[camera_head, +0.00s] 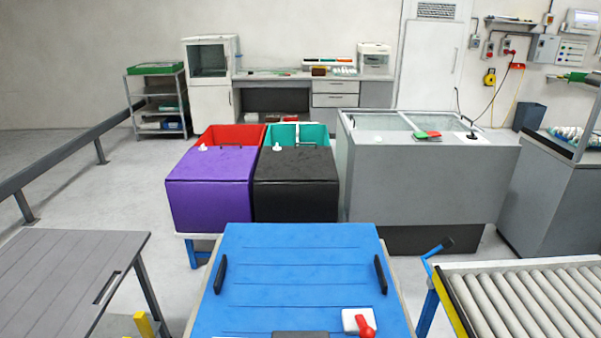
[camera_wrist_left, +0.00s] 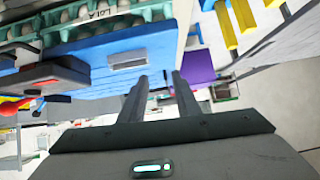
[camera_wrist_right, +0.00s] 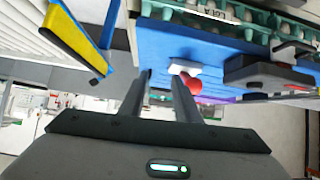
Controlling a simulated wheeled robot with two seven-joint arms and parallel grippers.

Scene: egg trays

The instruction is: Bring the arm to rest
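Neither gripper shows in the head view. In the left wrist view, my left gripper (camera_wrist_left: 160,76) has its two dark fingers apart with nothing between them. In the right wrist view, my right gripper (camera_wrist_right: 160,75) also has its fingers apart and empty. A teal egg tray holding pale eggs shows at the top of the left wrist view (camera_wrist_left: 107,30) and of the right wrist view (camera_wrist_right: 258,33). Its full extent is cut off. Both grippers appear clear of the blue worktable (camera_head: 300,265).
A white-and-red item (camera_head: 359,322) sits at the worktable's front right. A purple box (camera_head: 210,190), black box (camera_head: 296,185) and large grey bin (camera_head: 430,185) stand behind. A roller conveyor (camera_head: 530,300) is right, a grey table (camera_head: 60,270) left. Floor shows between them.

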